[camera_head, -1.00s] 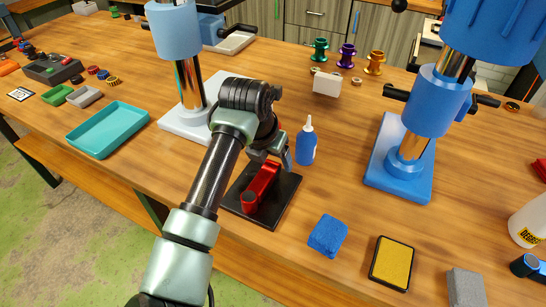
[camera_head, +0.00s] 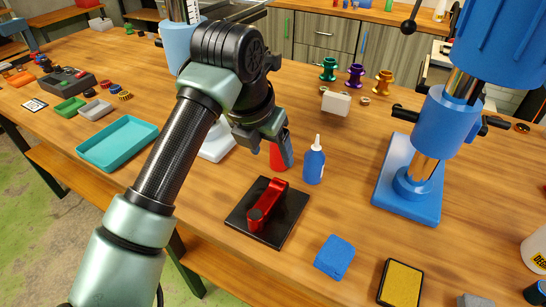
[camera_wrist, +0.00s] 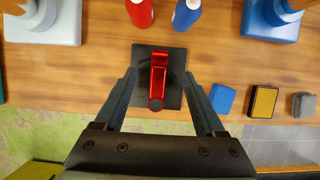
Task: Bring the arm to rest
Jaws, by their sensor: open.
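My gripper (camera_head: 270,146) is raised above the wooden bench (camera_head: 343,188), its jaws apart and empty. In the wrist view the two fingers (camera_wrist: 163,103) are spread wide on either side of a red part (camera_wrist: 158,80) that lies lower down. That red part (camera_head: 266,201) rests on a black square mat (camera_head: 281,231) near the bench's front edge. In the head view the gripper is above and behind the mat, apart from the red part. My forearm and wrist hide part of the left stand.
A blue bottle (camera_head: 314,163) and a red bottle (camera_head: 277,158) stand behind the mat. A blue sponge (camera_head: 334,256) and yellow pad (camera_head: 400,284) lie right. A blue press (camera_head: 409,190) stands at right. A teal tray (camera_head: 118,142) lies left.

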